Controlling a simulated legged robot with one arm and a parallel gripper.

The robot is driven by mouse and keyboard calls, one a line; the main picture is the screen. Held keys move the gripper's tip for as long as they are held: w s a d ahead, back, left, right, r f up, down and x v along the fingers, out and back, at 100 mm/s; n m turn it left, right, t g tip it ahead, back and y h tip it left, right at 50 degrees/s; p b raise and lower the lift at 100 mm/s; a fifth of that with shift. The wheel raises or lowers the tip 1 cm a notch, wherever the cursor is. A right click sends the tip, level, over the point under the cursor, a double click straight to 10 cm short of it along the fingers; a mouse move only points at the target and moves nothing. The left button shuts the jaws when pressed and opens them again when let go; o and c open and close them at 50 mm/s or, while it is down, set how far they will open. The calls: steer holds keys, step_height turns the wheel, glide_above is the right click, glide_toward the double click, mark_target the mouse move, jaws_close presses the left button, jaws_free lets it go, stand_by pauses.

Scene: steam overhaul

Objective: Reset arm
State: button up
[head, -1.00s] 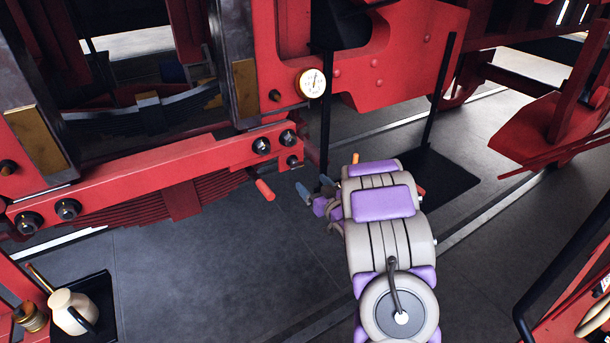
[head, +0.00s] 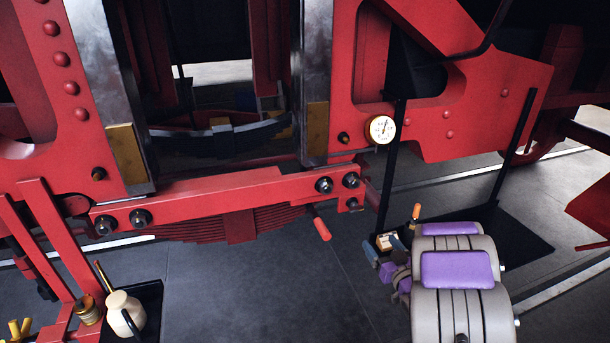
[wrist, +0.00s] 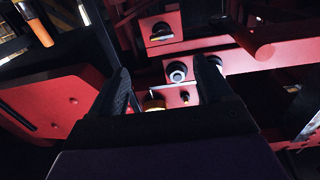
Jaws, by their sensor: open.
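My gripper (head: 383,263) is in the lower right of the head view, in front of the red locomotive frame, partly hidden behind my own arm. In the wrist view my gripper (wrist: 165,92) has its two dark fingers apart with nothing held between them. Beyond the fingers are red frame parts with a bolt (wrist: 177,71) and a small brass-coloured piece (wrist: 154,104). The arm is folded low over the floor, apart from the red beam (head: 225,196).
A round white gauge (head: 381,130) is fixed on the red frame. A red handle (head: 321,229) sticks out below the beam. A cream oil can (head: 124,312) stands on a black tray (head: 150,290) at lower left. Dark floor (head: 270,290) between is clear.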

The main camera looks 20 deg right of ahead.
steer(key=s+a+r+g, duration=0.2)
steer(key=s+a+g, duration=0.4)
steer(key=s+a, duration=0.3)
steer(key=s+a+r+g+b, duration=0.1)
steer(key=s+a+r+g, duration=0.2)
steer(key=s+a+g, duration=0.4)
steer(key=s+a+r+g, duration=0.3)
steer(key=s+a+g, duration=0.3)
steer(key=s, duration=1.5)
steer(key=a, duration=0.5)
steer(key=shift+s+a+g+b, duration=0.3)
steer(key=shift+s+a, duration=0.05)
